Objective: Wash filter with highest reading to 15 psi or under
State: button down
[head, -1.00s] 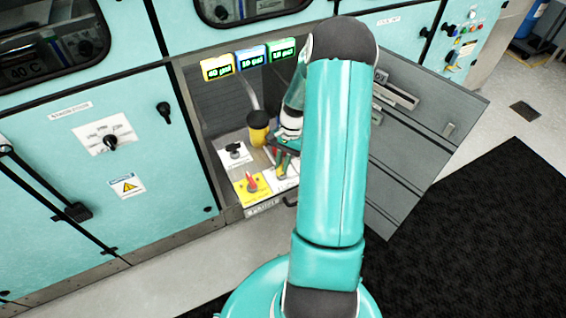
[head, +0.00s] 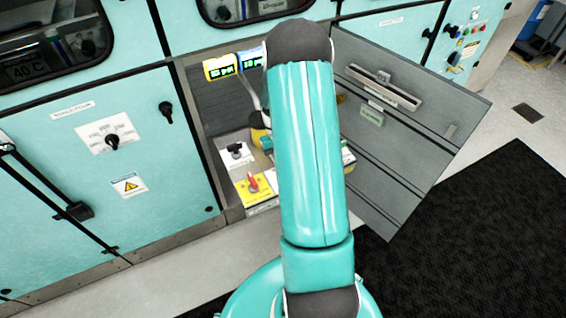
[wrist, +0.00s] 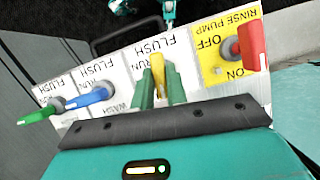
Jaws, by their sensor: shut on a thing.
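In the wrist view my gripper (wrist: 160,88) is shut on the yellow valve handle (wrist: 158,66), with one finger on each side. Its plate has FLUSH and RUN labels; other lettering is covered. The blue handle (wrist: 90,97) and green handle (wrist: 42,114) are on neighbouring plates. The red rinse pump handle (wrist: 252,45) is on a yellow OFF/ON plate; it also shows in the head view (head: 253,184). In the head view, the yellow gauge (head: 220,67) is hard to read and the blue gauge (head: 251,58) seems to read 10 psi. My arm hides the green gauge and my gripper.
A yellow filter (head: 257,136) is partly hidden behind my arm. A black-handled switch (head: 235,151) is on a white plate nearby. The grey cabinet door (head: 415,140) stands open at right. Teal cabinet panels (head: 50,210) are at left, and a dark mat (head: 480,220) covers the floor at right.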

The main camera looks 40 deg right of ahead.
jog(key=shift+n+h, duration=0.3)
jog(key=shift+n, duration=0.3)
jog(key=c, duration=1.4)
grip_release()
jog(key=v, duration=1.3)
jog(key=shift+w+r, duration=0.2)
jog(key=shift+r, duration=0.15)
